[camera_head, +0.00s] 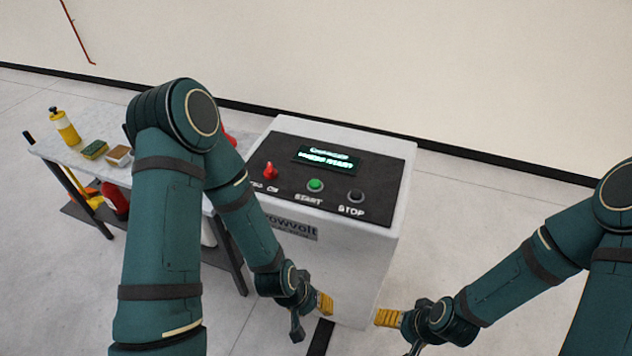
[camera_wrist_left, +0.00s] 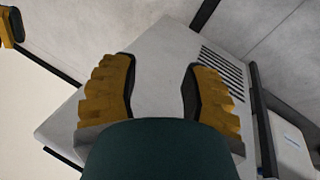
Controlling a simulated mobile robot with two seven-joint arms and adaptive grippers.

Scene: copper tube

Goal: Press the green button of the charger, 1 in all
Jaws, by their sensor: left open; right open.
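The charger (camera_head: 345,250) is a white box with a black sloped panel on top. Its green button (camera_head: 315,185), labelled START, sits in the middle of the panel. My left gripper (camera_head: 325,304) is low in front of the charger's front face, below the panel. In the left wrist view its yellow fingers (camera_wrist_left: 160,90) are spread and empty, with the white charger body (camera_wrist_left: 160,60) behind them. My right gripper (camera_head: 388,318) is open and empty, low near the charger's right front corner. Both grippers are well below the green button and apart from it.
A red switch (camera_head: 271,171) is left of the green button and a black STOP button (camera_head: 356,196) is right of it. A lit display (camera_head: 330,159) is above. A table (camera_head: 60,148) with a yellow bottle (camera_head: 64,127) and sponge (camera_head: 94,149) stands left. Floor on the right is clear.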

